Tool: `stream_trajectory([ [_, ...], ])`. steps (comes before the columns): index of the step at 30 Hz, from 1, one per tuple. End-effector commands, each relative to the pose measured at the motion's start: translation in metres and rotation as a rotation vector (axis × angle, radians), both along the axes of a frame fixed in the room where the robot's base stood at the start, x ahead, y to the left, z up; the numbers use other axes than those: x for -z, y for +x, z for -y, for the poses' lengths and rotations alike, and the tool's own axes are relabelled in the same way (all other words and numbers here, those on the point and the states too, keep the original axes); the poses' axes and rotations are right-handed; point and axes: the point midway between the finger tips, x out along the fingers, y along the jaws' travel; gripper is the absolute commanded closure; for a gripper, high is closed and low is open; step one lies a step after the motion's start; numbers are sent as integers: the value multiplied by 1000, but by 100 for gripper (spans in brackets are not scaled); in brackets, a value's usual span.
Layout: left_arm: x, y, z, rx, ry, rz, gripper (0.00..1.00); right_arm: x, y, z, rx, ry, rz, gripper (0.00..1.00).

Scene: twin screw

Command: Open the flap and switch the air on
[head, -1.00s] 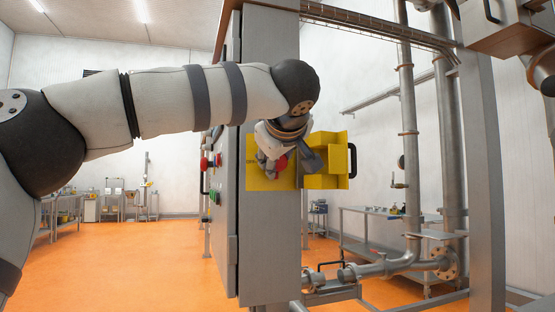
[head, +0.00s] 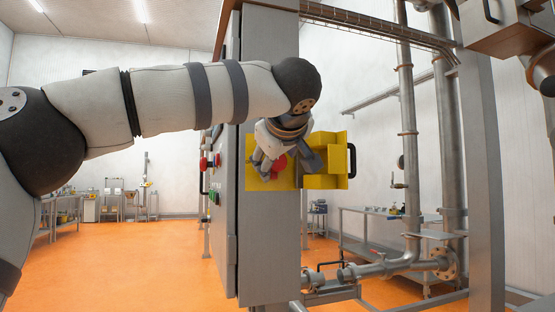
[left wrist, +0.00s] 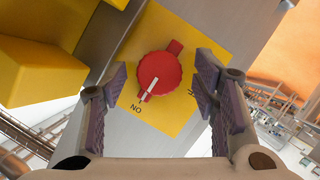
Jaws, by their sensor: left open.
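The yellow flap (head: 328,168) stands swung open to the right of its yellow panel (head: 253,178), with a black handle (head: 352,160) on its outer side. The red rotary knob (head: 280,163) sits on the panel, partly hidden by my left gripper (head: 267,165). In the left wrist view the knob (left wrist: 165,75) shows a white line pointing to the "ON" label (left wrist: 136,108). The other label is mostly hidden by a finger. My left gripper (left wrist: 162,75) is open, one finger on each side of the knob, and seems clear of it.
The grey cabinet (head: 270,240) carries the panel on its narrow side; red and green buttons (head: 213,162) are on its front. Steel pipes (head: 408,120) and a grey post (head: 484,180) stand to the right. The orange floor (head: 130,260) at left is clear.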

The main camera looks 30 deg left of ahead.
Motion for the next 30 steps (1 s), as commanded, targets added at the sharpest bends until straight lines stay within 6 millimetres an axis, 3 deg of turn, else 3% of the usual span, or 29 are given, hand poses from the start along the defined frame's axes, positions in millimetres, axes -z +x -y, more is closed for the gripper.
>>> stream_trajectory([
  [9, -26, -58, 45, 4, 0, 3, 46, 0, 0, 0, 0, 0, 1, 60],
  [15, -36, -84, 64, 2, 1, 1, 46, 0, 0, 0, 0, 0, 0, 60],
  [30, -38, -89, 67, 1, 2, 1, 46, 0, 0, 0, 0, 0, 0, 60],
])
